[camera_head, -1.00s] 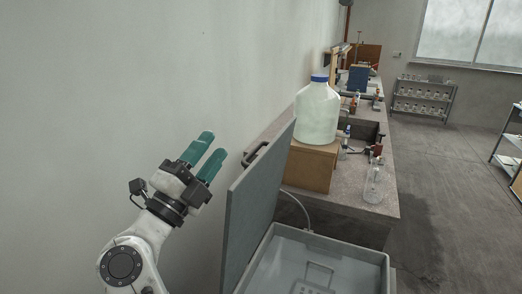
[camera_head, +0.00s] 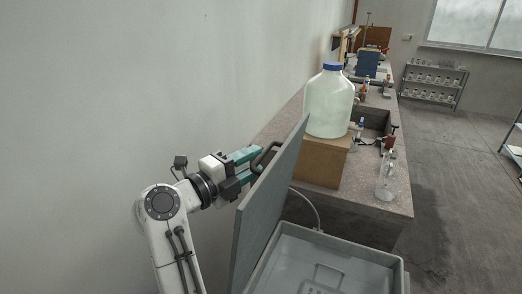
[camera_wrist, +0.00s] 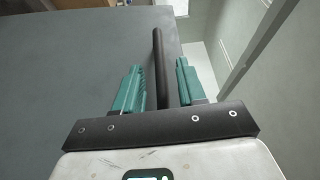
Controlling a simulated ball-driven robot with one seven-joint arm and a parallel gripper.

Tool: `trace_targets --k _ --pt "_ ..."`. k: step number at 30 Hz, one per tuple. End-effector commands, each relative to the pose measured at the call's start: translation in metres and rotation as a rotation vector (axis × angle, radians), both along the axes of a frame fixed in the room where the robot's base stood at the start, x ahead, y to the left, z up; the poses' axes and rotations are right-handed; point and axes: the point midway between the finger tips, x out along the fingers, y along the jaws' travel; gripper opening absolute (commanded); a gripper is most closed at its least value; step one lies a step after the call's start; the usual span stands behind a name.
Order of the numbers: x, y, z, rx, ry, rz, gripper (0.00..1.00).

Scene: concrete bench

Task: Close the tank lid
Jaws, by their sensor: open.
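The grey tank lid (camera_head: 268,212) stands raised and nearly upright at the left side of the open grey tank (camera_head: 335,240). A dark bar handle (camera_head: 264,157) is on the lid's outer face near its top edge. My gripper (camera_head: 252,160) is left of the lid, with its green fingers reaching to the handle. In the wrist view the handle (camera_wrist: 159,68) runs between the two open fingers (camera_wrist: 158,85), with gaps on both sides. The lid face (camera_wrist: 70,70) fills the left of that view. The tank's floor is partly hidden by the lid.
A large white bottle with a blue cap (camera_head: 330,100) stands on a brown box (camera_head: 320,160) on the bench (camera_head: 370,195), behind the lid. A clear glass vessel (camera_head: 387,178) stands near the bench edge. A wall is on the left. Open floor lies to the right.

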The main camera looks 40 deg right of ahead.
Motion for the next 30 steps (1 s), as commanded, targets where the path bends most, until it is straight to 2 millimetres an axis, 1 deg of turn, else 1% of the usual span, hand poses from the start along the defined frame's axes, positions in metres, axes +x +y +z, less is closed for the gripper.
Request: trace_targets --k 1,6,10,18,30 --pt "-0.001 -0.009 0.003 -0.002 0.001 -0.003 0.40" --pt "0.000 -0.025 0.002 -0.002 0.001 -0.001 0.40" --pt "0.000 -0.030 0.001 -0.002 0.000 0.001 0.40" --pt "0.000 -0.031 0.000 -0.001 0.000 0.001 0.39" --pt "0.000 -0.031 0.000 -0.001 0.000 0.001 0.01"
